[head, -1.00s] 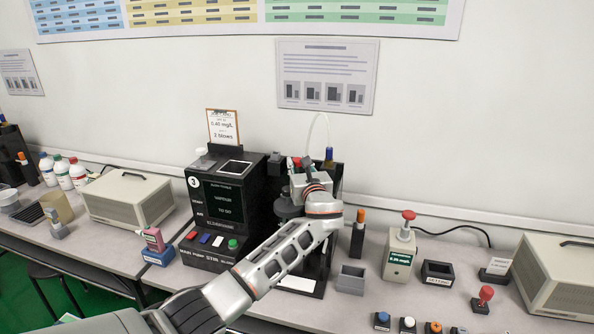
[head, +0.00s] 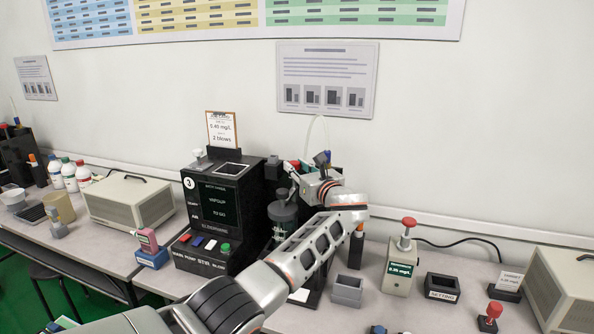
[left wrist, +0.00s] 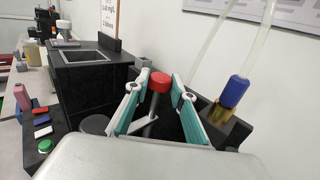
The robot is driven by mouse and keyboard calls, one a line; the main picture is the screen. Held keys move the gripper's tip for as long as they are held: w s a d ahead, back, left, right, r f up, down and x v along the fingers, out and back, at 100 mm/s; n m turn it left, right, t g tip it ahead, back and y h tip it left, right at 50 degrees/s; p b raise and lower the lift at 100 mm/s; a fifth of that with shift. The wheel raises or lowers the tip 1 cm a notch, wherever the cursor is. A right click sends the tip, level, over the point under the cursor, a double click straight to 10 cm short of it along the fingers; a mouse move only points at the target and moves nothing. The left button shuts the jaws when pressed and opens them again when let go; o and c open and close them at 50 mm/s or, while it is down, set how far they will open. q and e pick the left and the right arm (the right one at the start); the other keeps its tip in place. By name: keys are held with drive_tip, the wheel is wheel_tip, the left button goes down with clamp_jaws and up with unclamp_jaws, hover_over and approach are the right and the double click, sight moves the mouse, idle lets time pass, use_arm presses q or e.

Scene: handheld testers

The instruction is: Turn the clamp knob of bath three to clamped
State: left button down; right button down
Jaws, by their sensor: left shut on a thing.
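The console of bath three (head: 222,200) is a black unit with a round "3" label and a dark screen. Right beside it is a dark stand with a grey cylinder (head: 283,212). The clamp knob (left wrist: 159,82) has a red cap on a grey stem in the left wrist view, between the teal-padded fingers of my left gripper (left wrist: 160,92). My left gripper (head: 297,178) is at the top of the stand in the head view and is shut on the knob. The gripper and arm hide much of the stand. My right gripper is out of view.
A blue-capped fitting with clear tubing (left wrist: 232,92) rises close to the right finger. Coloured buttons (head: 205,242) line the console front. A grey open box (head: 347,290), a tester with a red knob (head: 400,268) and a black holder (head: 441,287) stand to the right.

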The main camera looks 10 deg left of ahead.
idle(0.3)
use_arm(q)
drive_tip(key=c, duration=1.7)
unclamp_jaws()
wheel_tip(320, 180, up, 10)
drive_tip(key=shift+r, duration=0.1)
